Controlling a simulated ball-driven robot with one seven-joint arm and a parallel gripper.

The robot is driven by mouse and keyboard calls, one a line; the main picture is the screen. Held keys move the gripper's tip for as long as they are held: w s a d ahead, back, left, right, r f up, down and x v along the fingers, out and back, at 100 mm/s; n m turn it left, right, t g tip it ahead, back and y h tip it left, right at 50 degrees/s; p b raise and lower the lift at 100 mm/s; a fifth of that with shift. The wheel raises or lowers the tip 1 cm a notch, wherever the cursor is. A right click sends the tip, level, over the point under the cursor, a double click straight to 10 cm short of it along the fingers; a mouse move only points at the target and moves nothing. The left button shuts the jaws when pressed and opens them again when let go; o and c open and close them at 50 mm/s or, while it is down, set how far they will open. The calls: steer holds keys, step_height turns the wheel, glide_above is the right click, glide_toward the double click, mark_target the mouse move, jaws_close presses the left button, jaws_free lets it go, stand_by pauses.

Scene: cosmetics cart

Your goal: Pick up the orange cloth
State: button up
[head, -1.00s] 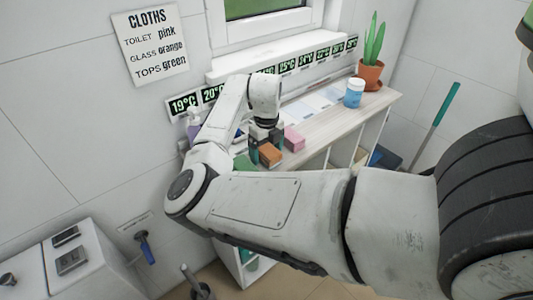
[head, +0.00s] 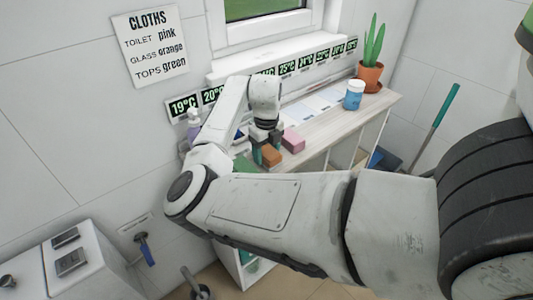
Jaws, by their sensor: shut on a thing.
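The orange cloth (head: 271,157) is a small folded block at the front edge of the shelf unit's wooden top in the head view. My gripper (head: 265,150) reaches down from above and is shut on the orange cloth, with its dark fingers at the cloth's sides. Part of the cloth is hidden by the fingers. A pink cloth (head: 293,140) lies close to the right of it. A green cloth (head: 245,163) lies to the left, partly hidden by my arm. I cannot tell whether the orange cloth touches the top.
A blue jar (head: 354,95) and a potted cactus (head: 373,58) stand at the right end of the wooden top (head: 335,125). A purple bottle (head: 194,122) stands at the left back. A wall sign (head: 150,46) lists cloth colours. The top's middle right has free room.

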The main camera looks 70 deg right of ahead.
steer(key=shift+r, duration=0.5)
steer(key=s+a+r+b, duration=0.2)
steer(key=s+a+r, duration=0.5)
steer(key=s+r, duration=0.5)
steer(key=shift+a, duration=0.15)
